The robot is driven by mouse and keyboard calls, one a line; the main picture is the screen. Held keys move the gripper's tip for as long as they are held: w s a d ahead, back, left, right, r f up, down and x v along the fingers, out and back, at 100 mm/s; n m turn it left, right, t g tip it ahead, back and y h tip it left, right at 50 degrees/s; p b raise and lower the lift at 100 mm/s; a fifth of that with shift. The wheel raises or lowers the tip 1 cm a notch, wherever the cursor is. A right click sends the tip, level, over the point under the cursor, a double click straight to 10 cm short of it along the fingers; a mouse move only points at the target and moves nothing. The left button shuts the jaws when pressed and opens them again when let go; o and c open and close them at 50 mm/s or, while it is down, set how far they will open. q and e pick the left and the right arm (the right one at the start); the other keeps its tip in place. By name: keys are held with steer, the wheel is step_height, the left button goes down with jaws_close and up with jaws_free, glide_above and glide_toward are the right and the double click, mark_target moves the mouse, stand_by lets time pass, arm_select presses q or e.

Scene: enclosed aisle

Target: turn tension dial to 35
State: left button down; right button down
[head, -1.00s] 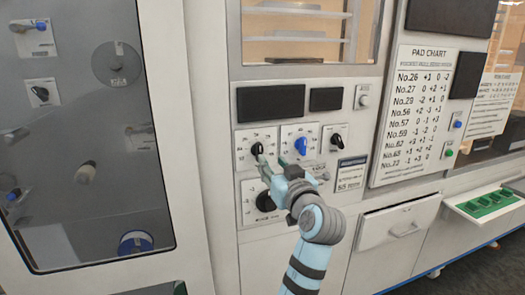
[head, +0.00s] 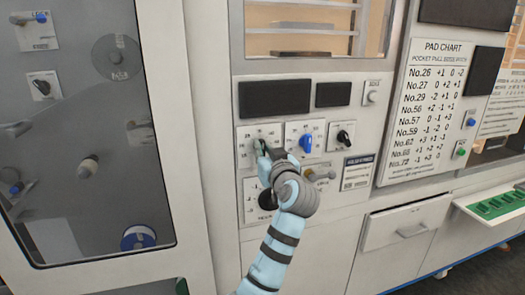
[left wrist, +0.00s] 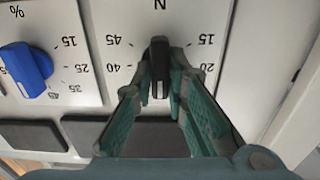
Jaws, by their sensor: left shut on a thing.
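The tension dial is a black knob on a white plate (head: 246,145) marked with numbers, at the left of the dial row in the head view. In the left wrist view the knob (left wrist: 158,68) stands under an "N", with 45 and 40 on one side and 15 and 20 on the other. A pale mark shows at its lower end in that view; the numbers near that end are hidden. My left gripper (head: 264,150) is shut on the knob, its green fingers (left wrist: 160,85) on either side of it. My right gripper is not in view.
A blue dial (head: 306,144) marked "%" is close beside it, then a smaller black knob (head: 343,137). Another black dial (head: 267,199) is below, partly behind my arm. Dark displays (head: 274,98) are above. A glazed door (head: 90,110) stands at left.

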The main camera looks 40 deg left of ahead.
arm_select(q)
steer(key=m+p, duration=0.3)
steer(key=p, duration=0.1)
steer(key=shift+d+r+m, duration=0.1)
steer(key=shift+r+m, duration=0.1)
steer(key=shift+m, duration=0.2)
steer(key=m+p, duration=0.3)
steer(key=shift+w+f, duration=0.1)
steer(key=shift+f+m+p, duration=0.1)
steer(key=shift+m+p, duration=0.2)
steer(key=shift+m, duration=0.2)
steer(key=c, duration=1.6)
jaws_free()
steer(key=shift+d, duration=0.1)
